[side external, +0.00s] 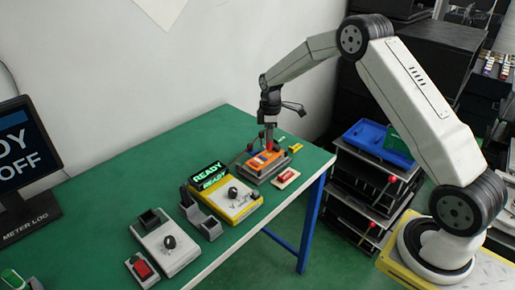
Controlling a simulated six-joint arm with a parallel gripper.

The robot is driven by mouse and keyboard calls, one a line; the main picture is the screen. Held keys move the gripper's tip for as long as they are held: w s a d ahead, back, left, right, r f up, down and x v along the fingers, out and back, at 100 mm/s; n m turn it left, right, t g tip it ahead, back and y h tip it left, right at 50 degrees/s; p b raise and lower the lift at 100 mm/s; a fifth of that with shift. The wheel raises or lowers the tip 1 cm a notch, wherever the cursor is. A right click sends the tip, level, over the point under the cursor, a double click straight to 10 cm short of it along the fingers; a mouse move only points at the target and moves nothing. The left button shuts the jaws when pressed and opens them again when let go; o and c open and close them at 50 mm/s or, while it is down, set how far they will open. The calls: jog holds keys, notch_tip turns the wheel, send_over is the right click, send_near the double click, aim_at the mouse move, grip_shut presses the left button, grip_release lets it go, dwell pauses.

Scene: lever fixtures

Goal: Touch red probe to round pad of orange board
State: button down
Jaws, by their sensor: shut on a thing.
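My gripper (268,122) points straight down over the back right of the green table. It is shut on the red probe (268,139), which hangs upright below it. The orange board (257,161) lies on a grey block under the probe. The probe's lower end is over the board's far part; I cannot tell whether it touches. The round pad cannot be made out at this size. A yellow meter (243,209) with a dark knob stands left of the board, and its green display (208,174) reads READY.
A red button on a white plate (286,179) sits right of the board, and a small yellow item (295,148) behind it. A dark grey stand (207,224), a grey knob box (165,246) and a red switch (141,268) line the front. The table's back left is clear.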

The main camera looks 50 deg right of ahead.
jog(key=shift+f, duration=0.3)
dwell(0.9)
jog(key=shift+r, duration=3.55)
jog(key=shift+a, duration=0.15)
